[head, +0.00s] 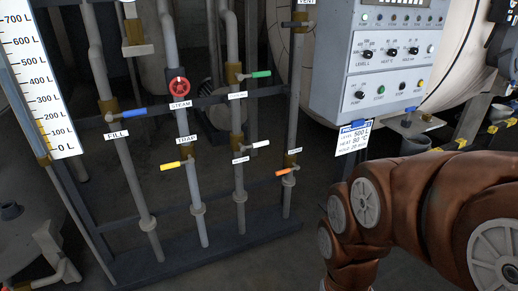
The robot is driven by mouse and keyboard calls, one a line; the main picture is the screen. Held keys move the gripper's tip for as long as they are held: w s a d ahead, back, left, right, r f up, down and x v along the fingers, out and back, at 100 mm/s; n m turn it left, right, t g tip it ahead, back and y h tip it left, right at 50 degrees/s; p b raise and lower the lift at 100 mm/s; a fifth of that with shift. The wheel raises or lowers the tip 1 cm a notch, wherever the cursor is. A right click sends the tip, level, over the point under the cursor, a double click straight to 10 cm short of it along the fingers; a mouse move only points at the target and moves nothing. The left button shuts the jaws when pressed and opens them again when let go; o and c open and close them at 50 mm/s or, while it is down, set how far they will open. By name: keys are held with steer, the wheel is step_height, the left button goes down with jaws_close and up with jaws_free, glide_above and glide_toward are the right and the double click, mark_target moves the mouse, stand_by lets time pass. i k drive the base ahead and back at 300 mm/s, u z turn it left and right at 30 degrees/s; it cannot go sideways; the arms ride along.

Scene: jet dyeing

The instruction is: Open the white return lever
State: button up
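The white lever (258,144) sits on a brass valve of a vertical grey pipe (239,185), right of the middle of the pipe rack. It points to the right, across the pipe and nearly level. A small label (240,160) hangs just below it, too small to read surely. My brown jointed arm comes in at the lower right, well to the right of the lever and apart from it. My gripper is out of the frame, so its state does not show.
Nearby are a green lever (260,74) above, an orange lever (283,172) lower right, a yellow lever (170,165), a blue fill lever (132,112) and a red steam wheel (178,87). A grey control panel (385,65) juts out at the upper right. Floor before the rack looks clear.

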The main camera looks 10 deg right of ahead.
mark_target(256, 145)
steer(key=u, duration=0.45)
steer(key=i, duration=0.55)
steer(key=u, duration=1.15)
